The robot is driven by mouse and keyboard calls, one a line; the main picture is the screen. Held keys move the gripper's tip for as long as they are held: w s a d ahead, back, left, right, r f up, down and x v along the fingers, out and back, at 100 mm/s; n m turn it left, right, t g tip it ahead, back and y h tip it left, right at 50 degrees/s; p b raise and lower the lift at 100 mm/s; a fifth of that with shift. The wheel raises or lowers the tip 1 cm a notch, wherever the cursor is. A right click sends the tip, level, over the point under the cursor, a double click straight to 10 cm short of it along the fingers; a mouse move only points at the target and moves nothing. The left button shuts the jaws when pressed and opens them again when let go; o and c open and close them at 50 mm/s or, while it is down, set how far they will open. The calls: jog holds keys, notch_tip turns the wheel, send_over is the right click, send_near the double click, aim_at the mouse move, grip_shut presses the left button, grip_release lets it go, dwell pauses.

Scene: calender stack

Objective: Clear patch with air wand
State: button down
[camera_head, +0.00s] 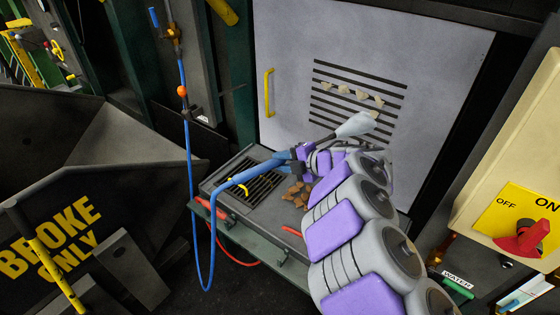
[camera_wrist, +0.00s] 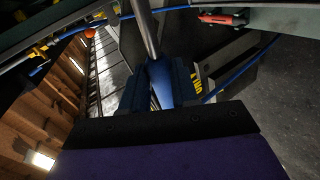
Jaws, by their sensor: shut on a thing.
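In the head view my gripper (camera_head: 299,157) is shut on the air wand (camera_head: 320,141). The wand's thin grey tube points up and right toward the slotted grey panel (camera_head: 430,60). A pale cone (camera_head: 355,126) widens from its tip over the lower slots; I cannot tell if it is a nozzle or blown air. Several pale scraps (camera_head: 360,96) lie in a row across the upper slots, above the cone. In the wrist view the wand's blue body (camera_wrist: 161,82) sits between my fingers (camera_wrist: 152,88), its metal tube running upward. A blue hose (camera_head: 240,175) trails left from the wand.
Brown scraps (camera_head: 297,193) lie on the ledge below the panel, right of a black grate (camera_head: 262,184). The hose loops down past the ledge's left end. A yellow handle (camera_head: 268,93) projects from the panel. A dark broke bin (camera_head: 100,140) stands left; a red switch (camera_head: 522,238) is right.

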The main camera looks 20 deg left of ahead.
jog(key=shift+s+d+r+p, duration=0.7)
jog(key=shift+d+r+p, duration=1.1)
jog(key=shift+r, duration=2.65)
jog(key=w+a+p, duration=0.3)
jog(key=a+p, duration=0.4)
jog(key=a, duration=0.2)
jog(key=w+a+p, duration=0.4)
jog(key=a+p, duration=0.3)
jog(key=a, duration=0.2)
jog(key=shift+a+p, duration=0.35)
jog(key=shift+p, duration=0.05)
dwell(1.8)
